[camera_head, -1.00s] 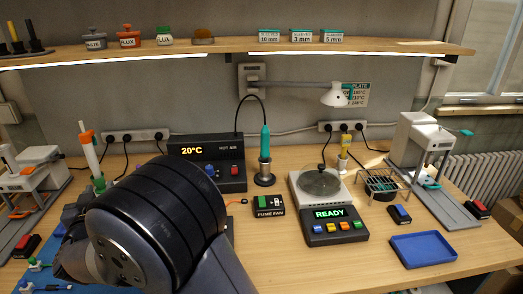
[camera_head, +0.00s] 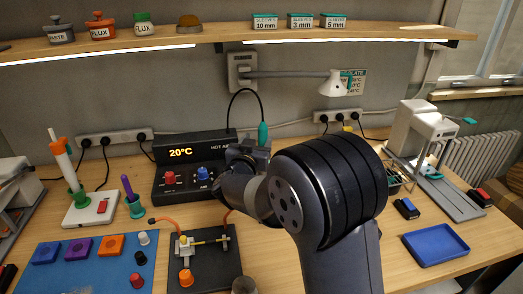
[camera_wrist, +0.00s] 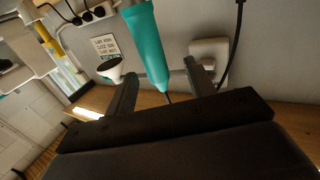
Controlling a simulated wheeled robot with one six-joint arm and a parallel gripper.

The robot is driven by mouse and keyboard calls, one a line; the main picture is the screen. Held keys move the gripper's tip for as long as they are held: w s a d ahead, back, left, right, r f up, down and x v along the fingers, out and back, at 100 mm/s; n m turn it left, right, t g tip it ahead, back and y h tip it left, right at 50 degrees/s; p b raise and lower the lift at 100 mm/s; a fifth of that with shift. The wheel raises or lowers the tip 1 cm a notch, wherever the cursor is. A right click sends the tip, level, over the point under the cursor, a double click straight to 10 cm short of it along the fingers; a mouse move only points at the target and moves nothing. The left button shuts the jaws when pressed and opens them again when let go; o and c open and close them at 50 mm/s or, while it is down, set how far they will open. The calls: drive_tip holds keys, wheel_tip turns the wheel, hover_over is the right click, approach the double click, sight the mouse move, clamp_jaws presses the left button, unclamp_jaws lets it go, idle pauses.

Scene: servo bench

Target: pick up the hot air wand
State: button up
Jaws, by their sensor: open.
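The hot air wand has a teal handle. In the head view only its upper part (camera_head: 263,133) shows, with a black cable looping from its top; my arm hides the rest and its stand. In the wrist view the teal handle (camera_wrist: 148,45) lies in the gap between my two fingers, nearer the left one. My gripper (camera_wrist: 160,68) is open, with a finger on each side of the wand and no grip on it. In the head view my gripper (camera_head: 247,150) is partly hidden by my wrist. How deep the wand sits between the fingers I cannot tell.
The black hot air station (camera_head: 190,165) reads 20°C, left of my gripper. A blue mat (camera_head: 95,265) with small parts and a dark fixture board (camera_head: 205,260) lie in front. A blue tray (camera_head: 436,245) is at right. The shelf (camera_head: 230,38) runs above.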

sight(261, 136)
drive_tip(key=x, duration=0.4)
drive_tip(key=shift+w+d+p, duration=0.25)
drive_tip(key=shift+d+p, duration=0.05)
drive_tip(key=shift+d, duration=0.05)
drive_tip(key=shift+c, duration=0.4)
drive_tip(key=c, duration=0.9)
